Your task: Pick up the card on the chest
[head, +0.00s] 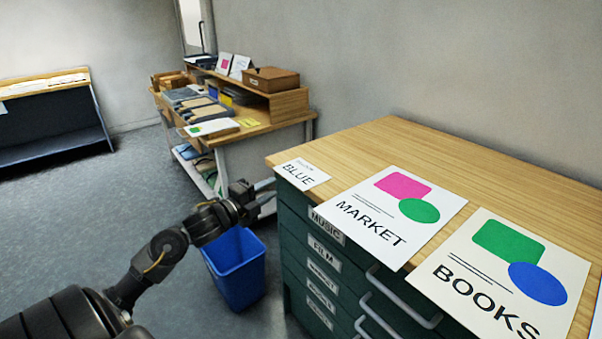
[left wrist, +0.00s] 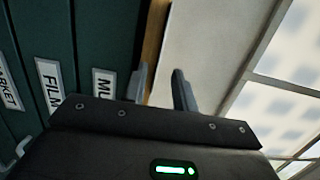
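A small white card (head: 302,173) with the word BLUE lies flat on the wooden top at the left corner of the green drawer chest (head: 283,230). My left gripper (head: 267,191) is just left of that corner, slightly below the card in the picture, with its fingers pointing toward the chest. In the left wrist view its two fingers (left wrist: 161,86) stand apart with nothing held between them. The chest's labelled drawer front (left wrist: 75,35) and wooden edge show beyond them there. I cannot make out the card in that view. My right gripper is not in view.
A MARKET sheet (head: 391,212) and a BOOKS sheet (head: 508,278) lie right of the card. A blue bin (head: 236,270) stands on the floor below my left gripper. Drawer handles (head: 402,300) stick out from the chest. A cluttered desk (head: 282,106) stands behind.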

